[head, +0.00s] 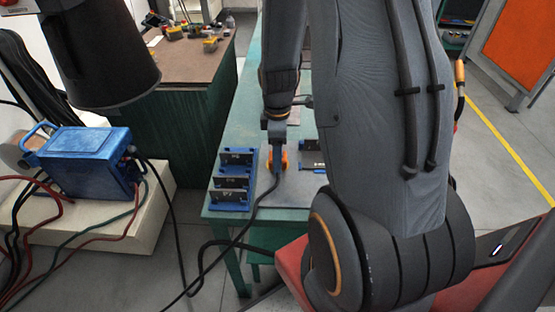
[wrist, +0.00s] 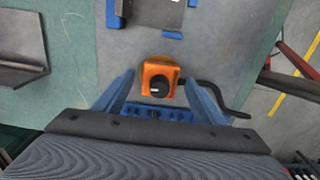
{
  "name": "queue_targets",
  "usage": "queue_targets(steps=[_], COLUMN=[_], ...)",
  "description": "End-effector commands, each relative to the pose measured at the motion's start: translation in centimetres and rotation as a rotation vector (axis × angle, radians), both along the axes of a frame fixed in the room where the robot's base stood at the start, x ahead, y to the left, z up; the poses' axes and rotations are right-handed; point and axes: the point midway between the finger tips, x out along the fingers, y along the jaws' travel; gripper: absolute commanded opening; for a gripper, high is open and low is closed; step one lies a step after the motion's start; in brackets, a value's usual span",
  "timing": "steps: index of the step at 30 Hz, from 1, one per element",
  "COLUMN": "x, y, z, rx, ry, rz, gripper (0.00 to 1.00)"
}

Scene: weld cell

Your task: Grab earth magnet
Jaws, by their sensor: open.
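The earth magnet is an orange block with a black round knob (wrist: 148,70) and a dark cable. In the wrist view it sits on the grey table plate, between and slightly beyond the fingertips of my gripper (wrist: 160,78). My gripper's two blue-grey fingers are open, one on each side, with a gap visible to each. In the head view my gripper (head: 277,150) points down at the table, and the orange of the magnet (head: 284,163) shows partly behind it. Much of the magnet is hidden there.
Blue fixtures with dark plates (head: 232,183) stand left of the magnet on the green table (head: 240,125). Another plate on blue supports (wrist: 160,12) lies past the magnet in the wrist view. The magnet's black cable (wrist: 228,106) runs off to the right. A blue welder (head: 85,160) stands at left.

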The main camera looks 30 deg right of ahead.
Motion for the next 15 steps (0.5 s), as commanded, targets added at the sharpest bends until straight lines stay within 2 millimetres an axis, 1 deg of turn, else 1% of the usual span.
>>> queue_targets(steps=[6, 7, 14, 15], x=[0.02, 0.02, 0.01, 0.01], y=[0.00, 0.00, 0.00, 0.00], z=[-0.06, -0.06, -0.05, -0.05], rx=[0.000, 0.000, 0.000, 0.000], ry=[0.000, 0.000, 0.000, 0.000], rz=[0.000, 0.000, 0.000, 0.000], gripper=[0.64, 0.62, 0.24, 0.17])
